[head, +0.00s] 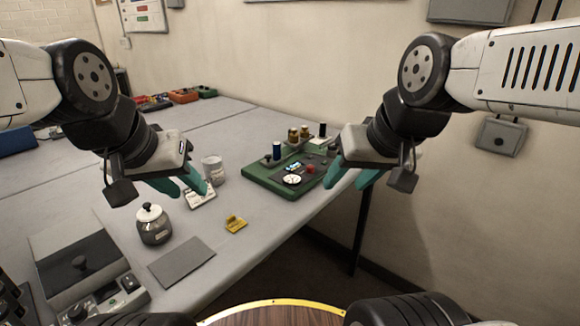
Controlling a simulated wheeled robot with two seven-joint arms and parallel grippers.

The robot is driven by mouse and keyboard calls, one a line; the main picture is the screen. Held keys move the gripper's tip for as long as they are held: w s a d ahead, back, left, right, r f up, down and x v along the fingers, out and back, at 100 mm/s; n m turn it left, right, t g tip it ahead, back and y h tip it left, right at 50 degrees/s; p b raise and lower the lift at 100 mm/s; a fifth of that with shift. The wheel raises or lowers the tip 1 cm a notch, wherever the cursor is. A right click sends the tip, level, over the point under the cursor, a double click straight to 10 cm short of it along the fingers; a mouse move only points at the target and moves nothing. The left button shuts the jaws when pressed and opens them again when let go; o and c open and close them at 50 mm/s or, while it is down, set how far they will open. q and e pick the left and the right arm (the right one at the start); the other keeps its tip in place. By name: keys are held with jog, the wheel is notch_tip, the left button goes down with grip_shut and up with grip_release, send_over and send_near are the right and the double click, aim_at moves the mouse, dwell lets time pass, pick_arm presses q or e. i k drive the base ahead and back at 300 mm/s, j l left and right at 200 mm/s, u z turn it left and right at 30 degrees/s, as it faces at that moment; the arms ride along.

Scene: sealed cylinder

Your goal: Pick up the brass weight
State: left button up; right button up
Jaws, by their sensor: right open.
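Two small brass-coloured cylinders stand side by side at the back of the green board, the left one (293,136) and the right one (304,132). I cannot tell which is the brass weight. My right gripper (347,184) has teal fingers, open and empty, to the right of the board's right edge and apart from both cylinders. My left gripper (192,193) has its teal fingers apart with nothing seen between them. It hangs over the table left of the board, in front of a white card (200,197) and near a pale cup (213,170).
The green board (258,178) carries dark cylinders, a red knob (311,169) and a round dial (292,179). A lidded glass jar (153,224), a yellow piece (236,224), a grey mat (181,262) and a scale-like device (85,263) sit nearer. The table's right edge is close to the board.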

aim_at(304, 133)
jog(key=i+l, duration=0.3)
jog(key=l, duration=0.15)
jog(key=i+l, duration=0.3)
jog(key=l, duration=0.15)
jog(key=i+l, duration=0.3)
jog(key=l, duration=0.15)
jog(key=i+l+u, duration=0.1)
jog(key=u, duration=0.3)
jog(key=l+u, duration=0.2)
jog(key=u, duration=0.2)
jog(key=i+l+u, duration=0.1)
jog(key=l+u, duration=0.15)
jog(key=u, duration=0.15)
jog(key=l+u, duration=0.2)
jog(key=u, duration=0.2)
